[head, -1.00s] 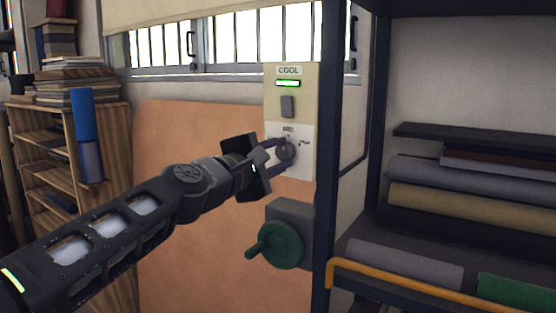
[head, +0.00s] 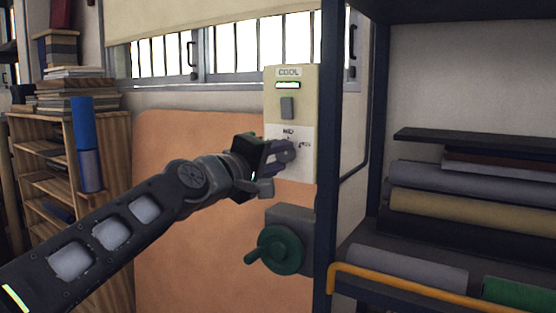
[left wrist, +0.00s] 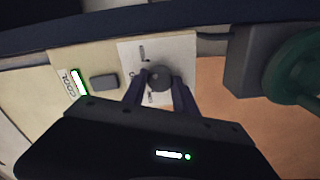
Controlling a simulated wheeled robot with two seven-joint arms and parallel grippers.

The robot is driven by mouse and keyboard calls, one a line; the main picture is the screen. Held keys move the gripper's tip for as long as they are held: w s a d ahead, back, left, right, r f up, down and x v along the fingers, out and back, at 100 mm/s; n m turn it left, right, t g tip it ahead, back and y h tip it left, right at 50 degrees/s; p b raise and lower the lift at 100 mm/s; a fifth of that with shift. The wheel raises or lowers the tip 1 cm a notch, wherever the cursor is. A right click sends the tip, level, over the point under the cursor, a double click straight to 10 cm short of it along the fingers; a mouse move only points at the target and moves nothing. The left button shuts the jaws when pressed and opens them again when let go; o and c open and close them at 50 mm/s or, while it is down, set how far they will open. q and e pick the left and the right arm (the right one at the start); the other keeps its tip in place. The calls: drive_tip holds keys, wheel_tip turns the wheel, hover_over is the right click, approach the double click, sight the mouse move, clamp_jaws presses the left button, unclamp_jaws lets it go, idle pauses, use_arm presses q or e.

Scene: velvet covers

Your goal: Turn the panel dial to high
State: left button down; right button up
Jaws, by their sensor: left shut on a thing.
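The panel dial (head: 291,150) is a small dark round knob on the white plate of a cream panel (head: 307,101). A "MID" label sits above it, and the other marks are too small to read. My left gripper (head: 284,153) is shut on the dial, with its fingers partly covering it. In the left wrist view the dial (left wrist: 159,78) sits between the two dark fingertips of my left gripper (left wrist: 159,84). I cannot tell which mark the dial points to. My right gripper is not in view.
The panel also has a "COOL" label, a lit green bar (head: 288,85) and a grey switch (head: 287,108). A green handwheel (head: 281,250) on a grey box is below. A dark rack post (head: 328,150) stands close at the right, beside shelves of fabric rolls (head: 450,205).

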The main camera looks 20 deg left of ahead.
use_arm(q)
drive_tip(key=shift+f, duration=0.1)
drive_tip(key=c, duration=1)
unclamp_jaws()
drive_tip(key=shift+o, duration=0.2)
drive_tip(key=s+a+b, duration=0.1)
drive_tip(key=s, duration=0.6)
drive_tip(key=shift+s, duration=0.35)
